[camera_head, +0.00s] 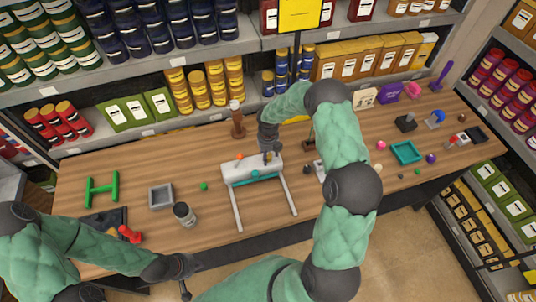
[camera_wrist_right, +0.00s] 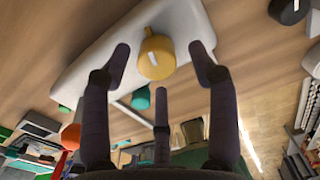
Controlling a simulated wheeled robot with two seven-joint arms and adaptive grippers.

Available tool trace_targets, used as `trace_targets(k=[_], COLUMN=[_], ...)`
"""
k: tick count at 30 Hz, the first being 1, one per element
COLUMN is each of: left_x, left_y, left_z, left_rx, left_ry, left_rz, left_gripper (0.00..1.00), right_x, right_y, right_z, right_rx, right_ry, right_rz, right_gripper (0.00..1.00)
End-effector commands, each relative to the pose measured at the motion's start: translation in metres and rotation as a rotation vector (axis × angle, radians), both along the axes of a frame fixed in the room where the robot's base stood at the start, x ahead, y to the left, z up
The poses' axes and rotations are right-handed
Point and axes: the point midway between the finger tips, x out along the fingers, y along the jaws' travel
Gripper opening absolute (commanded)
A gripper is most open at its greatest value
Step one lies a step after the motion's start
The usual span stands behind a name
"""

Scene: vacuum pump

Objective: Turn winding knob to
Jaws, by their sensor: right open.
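The pump-like white device (camera_head: 252,169) stands on the wooden table, with two pale rods reaching toward the front edge. In the right wrist view its white body (camera_wrist_right: 120,50) carries a round yellow knob (camera_wrist_right: 157,55) with a pale marking. My right gripper (camera_head: 269,152) is over the right part of the device. In the wrist view its open fingers (camera_wrist_right: 160,50) lie either side of the yellow knob, with visible gaps; a third finger is below it. An orange part (camera_wrist_right: 70,137) and a teal part (camera_wrist_right: 140,98) also show. My left gripper (camera_head: 181,272) is at the lower left, away from the device; its fingers are unclear.
A dark jar (camera_head: 184,214), a grey tray (camera_head: 161,196) and a green H-shaped piece (camera_head: 102,188) lie left of the device. A teal tray (camera_head: 406,152) and small items lie right. A brown upright object (camera_head: 237,122) stands behind. Stocked shelves border the table.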

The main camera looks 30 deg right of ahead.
Motion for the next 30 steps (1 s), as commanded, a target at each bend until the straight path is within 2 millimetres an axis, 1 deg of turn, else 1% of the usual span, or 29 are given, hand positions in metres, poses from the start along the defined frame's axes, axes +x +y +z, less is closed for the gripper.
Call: trace_targets(k=[3,11,14,15,17,18,25,30], left_x=[0.0001,0.0002,0.0002,0.0002,0.0002,0.0002,0.0002,0.0003], left_y=[0.0001,0.0000,0.0000,0.0000,0.0000,0.0000,0.0001,0.0001], left_z=[0.0004,0.0003,0.0003,0.0003,0.0003,0.0003,-0.0002,-0.0035], left_rx=[0.000,0.000,0.000,0.000,0.000,0.000,0.000,0.000], left_ry=[0.000,0.000,0.000,0.000,0.000,0.000,0.000,0.000], left_rz=[0.000,0.000,0.000,0.000,0.000,0.000,0.000,0.000], left_gripper=[0.00,0.00,0.00,0.00,0.00,0.00,0.00,0.00], right_x=[0.0002,0.0001,0.0001,0.0000,-0.0003,-0.0005,-0.0016,-0.0023], right_y=[0.0000,0.0000,0.0000,0.0000,0.0000,0.0000,0.0004,0.0008], right_z=[-0.0048,-0.0056,-0.0056,-0.0056,-0.0057,-0.0058,-0.0067,-0.0078], right_rx=[0.000,0.000,0.000,0.000,0.000,0.000,0.000,0.001], right_ry=[-0.001,-0.001,-0.001,-0.001,0.000,0.001,0.004,0.006], right_rz=[0.000,0.000,0.000,0.000,0.000,0.000,-0.005,-0.042], right_gripper=[0.60,0.60,0.34,0.23,0.06,0.05,0.04,0.04])
